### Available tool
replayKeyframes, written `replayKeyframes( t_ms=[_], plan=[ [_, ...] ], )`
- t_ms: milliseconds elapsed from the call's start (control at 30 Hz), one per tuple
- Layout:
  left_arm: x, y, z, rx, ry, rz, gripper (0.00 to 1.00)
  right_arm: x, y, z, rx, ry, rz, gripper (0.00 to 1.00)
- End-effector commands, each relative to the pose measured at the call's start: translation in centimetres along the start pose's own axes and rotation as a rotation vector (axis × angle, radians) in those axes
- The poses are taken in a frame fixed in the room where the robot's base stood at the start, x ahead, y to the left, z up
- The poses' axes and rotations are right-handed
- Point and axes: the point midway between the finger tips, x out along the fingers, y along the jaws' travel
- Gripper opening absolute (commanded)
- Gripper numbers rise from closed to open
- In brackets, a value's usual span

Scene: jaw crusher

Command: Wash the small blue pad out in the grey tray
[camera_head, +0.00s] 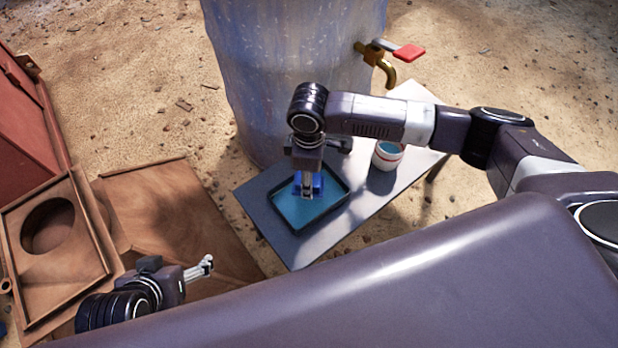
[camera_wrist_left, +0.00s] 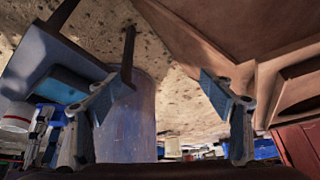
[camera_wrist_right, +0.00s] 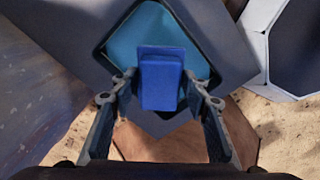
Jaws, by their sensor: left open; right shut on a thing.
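The small blue pad (camera_head: 317,184) is between the fingers of my right gripper (camera_head: 307,194), which is shut on it. The right wrist view shows the pad (camera_wrist_right: 160,82) as a blue block between the fingers, over the tray. The grey tray (camera_head: 326,214) has a dark rim and holds blue-green liquid (camera_head: 298,212). The pad is within the tray's outline; I cannot tell how far it dips into the liquid. My left gripper (camera_head: 208,264) is open and empty, low on the left, away from the tray. Its spread fingers show in the left wrist view (camera_wrist_left: 165,88).
The tray stands on a narrow grey table (camera_head: 390,205). A white container with a red band (camera_head: 387,155) stands behind it. A big bluish barrel (camera_head: 285,70) with a brass tap (camera_head: 380,58) and red handle is behind. Rusty crusher parts (camera_head: 160,215) lie left.

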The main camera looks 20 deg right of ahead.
Motion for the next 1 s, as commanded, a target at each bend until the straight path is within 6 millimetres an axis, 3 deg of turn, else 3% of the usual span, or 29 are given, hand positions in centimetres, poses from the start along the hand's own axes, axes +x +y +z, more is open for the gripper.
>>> replayKeyframes(
  t_ms=[833, 1000],
  plan=[
    [0.9, 0.9, -7.3, 0.007, 0.307, 0.017, 0.75, 1.6, 0.0, 0.0, -0.001, 0.000, 0.000, 0.23],
    [0.6, 1.1, -8.9, 0.008, 0.370, 0.020, 0.75, 2.7, 0.0, 0.0, 0.000, -0.001, 0.000, 0.23]
  ],
)
